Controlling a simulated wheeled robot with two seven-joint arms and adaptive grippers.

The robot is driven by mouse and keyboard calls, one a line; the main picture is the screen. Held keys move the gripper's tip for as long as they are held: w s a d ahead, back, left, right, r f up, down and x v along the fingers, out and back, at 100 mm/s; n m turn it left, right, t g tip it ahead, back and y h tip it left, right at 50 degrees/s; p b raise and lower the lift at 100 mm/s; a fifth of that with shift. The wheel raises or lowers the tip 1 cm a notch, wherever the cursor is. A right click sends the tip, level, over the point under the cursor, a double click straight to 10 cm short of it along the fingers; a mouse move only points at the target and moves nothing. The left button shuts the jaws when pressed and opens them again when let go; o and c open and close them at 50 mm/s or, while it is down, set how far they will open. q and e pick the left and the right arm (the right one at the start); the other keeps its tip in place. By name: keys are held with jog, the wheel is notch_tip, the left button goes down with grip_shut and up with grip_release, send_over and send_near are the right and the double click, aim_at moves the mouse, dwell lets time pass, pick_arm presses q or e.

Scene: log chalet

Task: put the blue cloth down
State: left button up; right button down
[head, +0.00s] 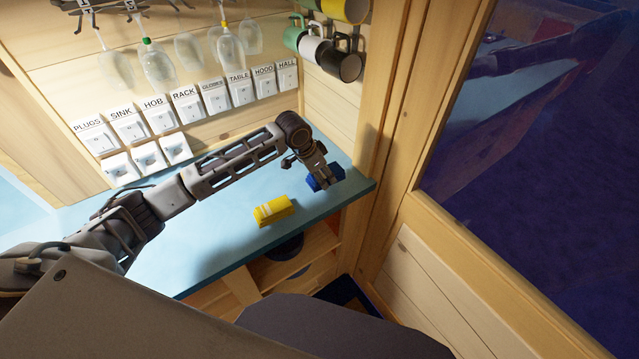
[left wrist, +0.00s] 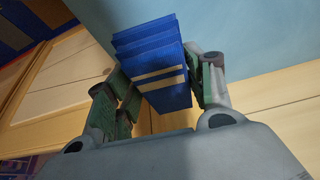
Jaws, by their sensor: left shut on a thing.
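The folded blue cloth (head: 325,178) is at the right end of the light blue counter (head: 225,245) in the head view. My left gripper (head: 322,170) is shut on it from above. In the left wrist view the blue cloth (left wrist: 153,62), with pale stripes, sits between the two fingers of my left gripper (left wrist: 160,95). Whether the cloth touches the counter or hangs just above it, I cannot tell. My right gripper is not in view.
A folded yellow cloth (head: 273,210) lies on the counter, left of the blue cloth. Labelled switches (head: 160,120) line the wall behind. Glasses (head: 157,66) and mugs (head: 338,64) hang above. A wooden post (head: 395,110) and window stand right of the counter's end.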

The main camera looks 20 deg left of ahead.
aim_at(321, 192)
pick_arm(q)
jog(key=shift+f, duration=0.15)
notch_tip(321, 192, down, 2)
jog(key=shift+f+p, duration=0.2)
jog(key=shift+p, duration=0.15)
jog(key=shift+f+p, duration=0.6)
jog(key=shift+f, duration=0.3)
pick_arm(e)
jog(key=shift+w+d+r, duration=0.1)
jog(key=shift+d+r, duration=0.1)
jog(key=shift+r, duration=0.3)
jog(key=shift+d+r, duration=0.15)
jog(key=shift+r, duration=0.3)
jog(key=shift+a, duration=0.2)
pick_arm(q)
jog(key=shift+f, duration=0.25)
jog(key=o, duration=0.8)
jog(key=shift+o, duration=0.5)
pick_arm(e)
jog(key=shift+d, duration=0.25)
